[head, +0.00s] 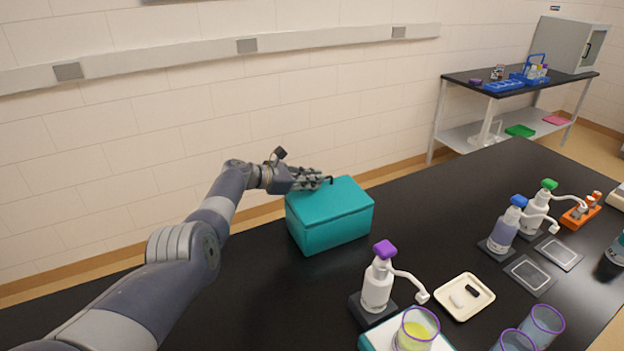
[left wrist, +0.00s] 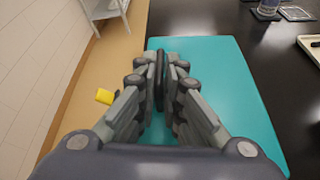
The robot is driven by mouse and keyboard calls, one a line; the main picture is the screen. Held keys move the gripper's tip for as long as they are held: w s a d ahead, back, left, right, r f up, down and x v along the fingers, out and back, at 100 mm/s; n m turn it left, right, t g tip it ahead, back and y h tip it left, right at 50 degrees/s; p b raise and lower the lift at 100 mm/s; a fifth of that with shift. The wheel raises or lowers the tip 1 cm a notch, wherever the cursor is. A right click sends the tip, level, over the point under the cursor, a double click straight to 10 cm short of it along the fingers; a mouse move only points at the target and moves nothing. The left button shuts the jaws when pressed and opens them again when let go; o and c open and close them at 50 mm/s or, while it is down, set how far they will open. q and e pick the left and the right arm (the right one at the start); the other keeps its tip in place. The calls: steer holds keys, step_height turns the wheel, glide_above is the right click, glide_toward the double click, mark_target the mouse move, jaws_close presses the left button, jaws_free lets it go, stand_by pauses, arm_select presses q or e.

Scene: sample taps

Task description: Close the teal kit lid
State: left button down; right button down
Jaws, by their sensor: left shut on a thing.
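The teal kit (head: 328,232) is a box on the black bench, close to the wall. Its teal lid (head: 338,202) lies over the top, flat or nearly so; I cannot tell whether a small gap is left at the rim. My left gripper (head: 322,180) is at the lid's far left edge. In the left wrist view the same gripper (left wrist: 160,78) has its fingers closed around a thin dark handle (left wrist: 159,66) at the edge of the teal lid (left wrist: 225,85). The fingers hide part of that edge. My right gripper does not show.
A white pump bottle with purple cap (head: 377,287), a beaker of yellow liquid (head: 416,331) and a cream tray (head: 464,297) stand in front of the kit. More bottles (head: 505,232) are at right. The bench between kit and right bottles is clear.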

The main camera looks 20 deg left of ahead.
arm_select(q)
steer(key=shift+a+f, duration=0.1)
steer(key=shift+f, duration=0.55)
steer(key=c, duration=2)
jaws_free()
steer(key=shift+a, duration=0.1)
steer(key=shift+a, duration=0.1)
steer(key=shift+s+a+r, duration=0.15)
steer(key=shift+r, duration=0.05)
steer(key=shift+v, duration=5.65)
steer(key=shift+r, duration=0.1)
